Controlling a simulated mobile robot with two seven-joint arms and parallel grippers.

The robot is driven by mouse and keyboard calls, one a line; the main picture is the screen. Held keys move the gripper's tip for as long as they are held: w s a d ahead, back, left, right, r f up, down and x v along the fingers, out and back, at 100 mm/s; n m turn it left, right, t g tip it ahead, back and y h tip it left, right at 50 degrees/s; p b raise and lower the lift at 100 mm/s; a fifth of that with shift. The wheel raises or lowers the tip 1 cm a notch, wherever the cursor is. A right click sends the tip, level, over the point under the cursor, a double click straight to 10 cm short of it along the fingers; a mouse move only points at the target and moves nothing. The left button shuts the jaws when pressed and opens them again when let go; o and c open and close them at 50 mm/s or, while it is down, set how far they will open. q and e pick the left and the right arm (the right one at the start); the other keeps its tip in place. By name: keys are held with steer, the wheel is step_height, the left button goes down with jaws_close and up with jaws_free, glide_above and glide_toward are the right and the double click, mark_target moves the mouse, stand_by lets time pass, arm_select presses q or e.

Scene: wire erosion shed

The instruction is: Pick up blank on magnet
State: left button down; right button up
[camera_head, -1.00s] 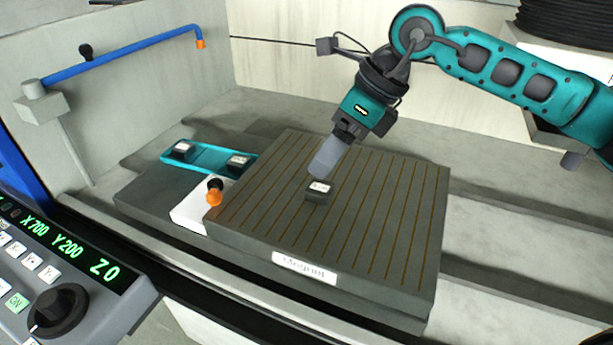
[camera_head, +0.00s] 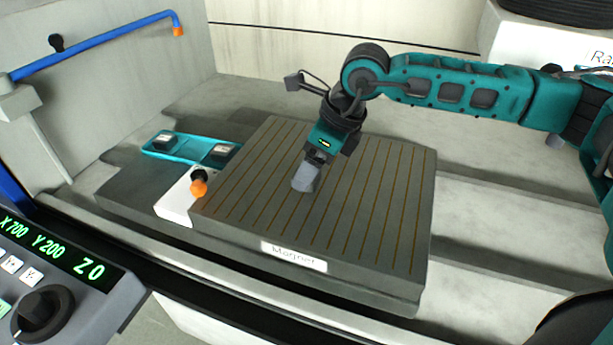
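The magnet (camera_head: 380,215) is a grey slab with brown stripes and a "Magnet" label on its front. My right gripper (camera_head: 304,180) comes in from the right and points down at the middle of the magnet, with its fingers at or just above the surface. The small dark blank seen there earlier is now hidden behind the fingers. Whether the fingers are open or shut on it cannot be told. My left gripper is not in view.
An orange-tipped knob (camera_head: 198,185) stands at the magnet's left edge. A control panel (camera_head: 60,275) is at lower left, a blue pipe (camera_head: 95,42) above.

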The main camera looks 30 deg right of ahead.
steer(key=shift+x, duration=0.95)
steer(key=shift+w+r, duration=0.1)
steer(key=c, duration=1.4)
